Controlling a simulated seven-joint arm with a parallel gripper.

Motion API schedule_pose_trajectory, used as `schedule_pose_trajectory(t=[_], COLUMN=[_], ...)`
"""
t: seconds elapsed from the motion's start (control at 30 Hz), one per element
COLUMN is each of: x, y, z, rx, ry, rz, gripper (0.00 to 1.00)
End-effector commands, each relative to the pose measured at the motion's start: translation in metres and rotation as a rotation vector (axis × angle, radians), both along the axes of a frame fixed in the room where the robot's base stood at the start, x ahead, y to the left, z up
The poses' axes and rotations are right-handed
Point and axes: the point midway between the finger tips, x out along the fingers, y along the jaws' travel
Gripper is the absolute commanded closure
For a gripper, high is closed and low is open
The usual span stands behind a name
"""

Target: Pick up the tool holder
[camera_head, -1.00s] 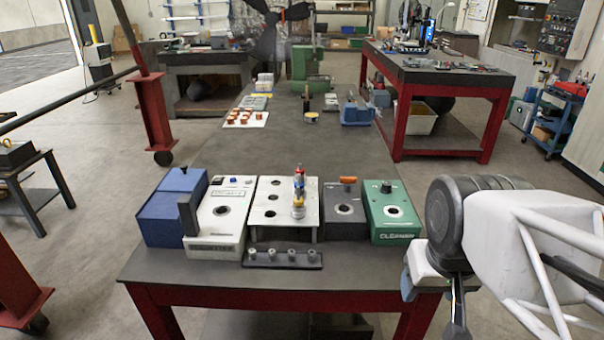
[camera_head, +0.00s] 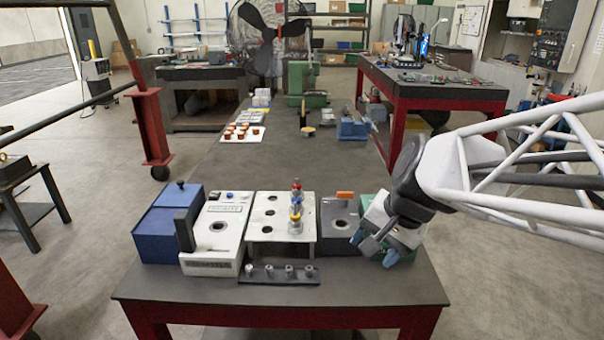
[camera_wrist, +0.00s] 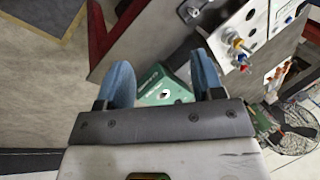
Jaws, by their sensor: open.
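The tool holder (camera_head: 296,210) stands upright in the white block with holes (camera_head: 267,228), near its right side. It has a red top, a blue and silver middle and a yellowish lower part. In the wrist view the tool holder (camera_wrist: 237,45) shows at the upper right, outside the fingers. My gripper (camera_head: 375,251) has its blue fingers apart and empty. It is to the right of the tool holder, in front of the green box (camera_head: 371,206) and partly hiding it. In the wrist view the green box (camera_wrist: 163,88) shows between the fingers.
A dark grey box (camera_head: 340,212) with an orange piece stands between the white block and my gripper. A white box (camera_head: 215,225) and a blue box (camera_head: 165,230) stand left. A dark rack of small pegs (camera_head: 278,274) lies in front.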

Motion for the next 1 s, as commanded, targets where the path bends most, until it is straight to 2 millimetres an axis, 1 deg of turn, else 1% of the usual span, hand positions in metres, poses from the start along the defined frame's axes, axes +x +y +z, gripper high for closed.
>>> schedule_pose_trajectory(t=[0.03, 0.3, 0.57, 0.77, 1.0], x=[0.015, 0.089, 0.164, 0.223, 0.293], y=[0.006, 0.035, 0.059, 0.073, 0.086], z=[-0.001, -0.001, -0.009, -0.020, -0.041], rx=[0.041, 0.270, 0.483, 0.641, 0.827], ry=[0.018, 0.113, 0.227, 0.327, 0.460], rz=[-0.043, -0.297, -0.544, -0.738, -0.969], gripper=[0.39, 0.39, 0.39, 0.39, 0.39])
